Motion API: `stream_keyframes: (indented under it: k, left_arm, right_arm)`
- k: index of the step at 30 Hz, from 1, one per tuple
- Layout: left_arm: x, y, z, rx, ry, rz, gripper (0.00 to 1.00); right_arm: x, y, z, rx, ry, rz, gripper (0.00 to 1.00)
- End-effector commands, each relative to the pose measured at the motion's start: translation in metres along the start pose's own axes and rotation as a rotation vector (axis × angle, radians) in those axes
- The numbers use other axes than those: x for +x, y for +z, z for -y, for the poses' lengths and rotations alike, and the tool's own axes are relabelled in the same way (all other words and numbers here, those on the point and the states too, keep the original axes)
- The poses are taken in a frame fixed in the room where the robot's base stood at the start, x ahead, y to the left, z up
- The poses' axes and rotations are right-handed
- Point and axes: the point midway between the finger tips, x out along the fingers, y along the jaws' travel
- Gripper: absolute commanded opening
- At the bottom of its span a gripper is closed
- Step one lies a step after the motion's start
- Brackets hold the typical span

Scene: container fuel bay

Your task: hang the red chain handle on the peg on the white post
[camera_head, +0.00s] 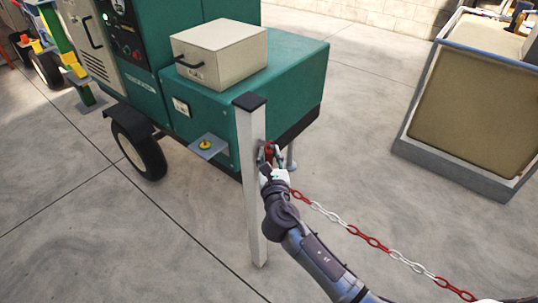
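The white post (252,195) with a dark cap stands upright in the middle of the view, in front of the green machine. My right gripper (268,153) is just right of the post's upper part, at the end of my arm coming from the lower right. It appears shut on the red chain handle (269,148), of which only a small red part shows between the fingers. The red and white chain (370,240) runs from near the gripper down to the lower right. The peg cannot be made out. My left gripper is out of view.
The green wheeled machine (300,85) stands close behind the post, with a beige box (225,60) on top. A small bracket with a yellow knob (205,145) juts out left of the post. A grey-edged bin (455,165) stands at right. Concrete floor at lower left is clear.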

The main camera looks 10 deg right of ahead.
Motion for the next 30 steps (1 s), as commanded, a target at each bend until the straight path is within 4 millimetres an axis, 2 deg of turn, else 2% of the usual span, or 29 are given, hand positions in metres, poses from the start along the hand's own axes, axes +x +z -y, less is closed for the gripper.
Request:
stream_keyframes:
  k: [14,17,24,30]
  left_arm:
    - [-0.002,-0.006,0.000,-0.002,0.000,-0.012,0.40]
    - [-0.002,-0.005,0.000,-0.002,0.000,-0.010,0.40]
    - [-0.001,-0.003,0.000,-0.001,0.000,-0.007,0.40]
    - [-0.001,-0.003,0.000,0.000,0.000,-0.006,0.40]
  right_arm:
    - [-0.004,0.002,-0.002,0.001,0.005,0.004,0.50]
    - [-0.017,0.001,-0.002,0.001,0.006,0.003,0.50]
    - [-0.068,0.000,-0.001,0.001,0.005,0.001,0.50]
    - [-0.103,0.000,-0.001,0.001,0.004,0.000,0.50]
